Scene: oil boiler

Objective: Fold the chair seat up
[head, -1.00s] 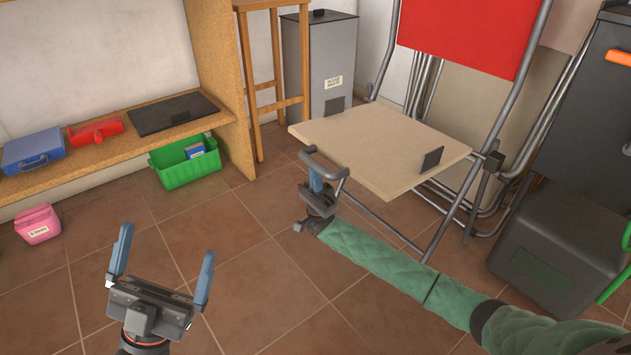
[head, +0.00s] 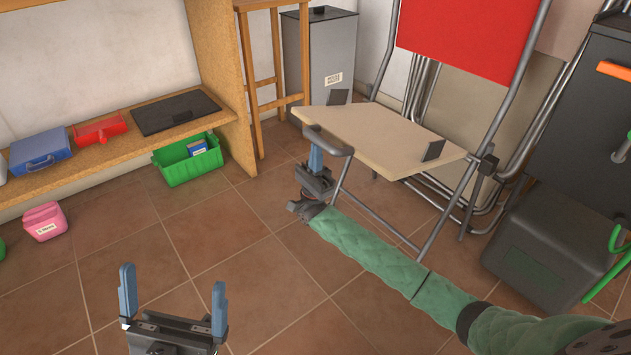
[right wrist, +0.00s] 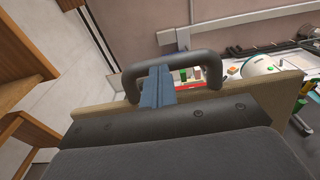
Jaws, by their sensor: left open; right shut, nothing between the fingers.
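The chair's tan seat board (head: 375,132) is tilted, with its handle side raised, below the red backrest (head: 465,35) on a grey tube frame. A dark handle (head: 340,149) sits on the seat's near-left edge. My right gripper (head: 316,160) is shut and empty, with its blue fingers upright at this handle. In the right wrist view the fingers (right wrist: 157,88) overlap the dark handle (right wrist: 205,65); whether they touch it I cannot tell. The tan seat edge (right wrist: 100,115) shows behind. My left gripper (head: 173,280) is open and empty over the floor at bottom left.
A wooden shelf (head: 110,160) holds a blue case (head: 40,150) and a red box (head: 100,131). A green crate (head: 187,162) and pink container (head: 45,222) are on the floor. A grey bin (head: 321,60) stands behind the seat, a dark boiler (head: 560,245) at right. The floor at centre-left is clear.

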